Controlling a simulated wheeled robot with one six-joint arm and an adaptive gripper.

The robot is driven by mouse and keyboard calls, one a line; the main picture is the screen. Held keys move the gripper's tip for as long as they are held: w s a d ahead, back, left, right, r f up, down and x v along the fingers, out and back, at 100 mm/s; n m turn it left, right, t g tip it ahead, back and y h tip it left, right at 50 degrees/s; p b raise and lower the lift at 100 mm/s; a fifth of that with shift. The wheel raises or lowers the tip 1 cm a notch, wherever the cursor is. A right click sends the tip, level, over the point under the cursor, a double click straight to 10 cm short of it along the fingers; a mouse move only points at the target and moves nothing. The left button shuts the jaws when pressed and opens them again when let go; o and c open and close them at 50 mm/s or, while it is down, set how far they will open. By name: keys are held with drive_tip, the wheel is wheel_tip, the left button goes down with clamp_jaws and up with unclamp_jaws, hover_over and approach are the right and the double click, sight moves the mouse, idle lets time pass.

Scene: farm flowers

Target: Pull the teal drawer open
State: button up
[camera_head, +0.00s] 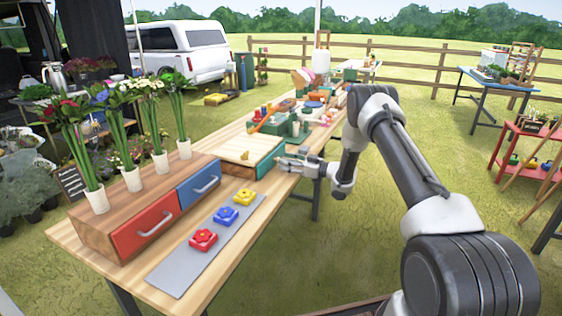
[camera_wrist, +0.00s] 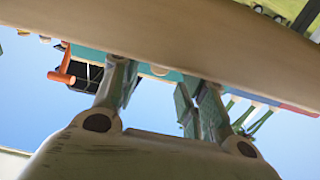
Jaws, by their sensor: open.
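The teal drawer front (camera_head: 267,162) is on a low box with a pale wooden top (camera_head: 240,147), on the long wooden table. The front looks flush with its box; any handle is hidden or too small to make out. My gripper (camera_head: 281,161) is open just right of the teal front, at the table's edge, with its fingers toward it. I cannot tell whether they touch it. In the wrist view, the open fingers (camera_wrist: 157,80) show with a strip of teal (camera_wrist: 158,71) between and beyond them. A broad wooden band (camera_wrist: 150,40) crosses in front and hides part of it.
A wooden cabinet with a red drawer (camera_head: 146,226) and a blue drawer (camera_head: 199,186) stands at the front left, with flower vases on top. A grey mat (camera_head: 180,268) holds red, blue and yellow flower pieces. Small goods crowd the table behind the teal box.

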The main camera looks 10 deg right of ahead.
drive_tip(key=shift+x, duration=1.55)
clamp_jaws()
drive_tip(key=v, duration=1.5)
unclamp_jaws()
drive_tip(key=v, duration=1.2)
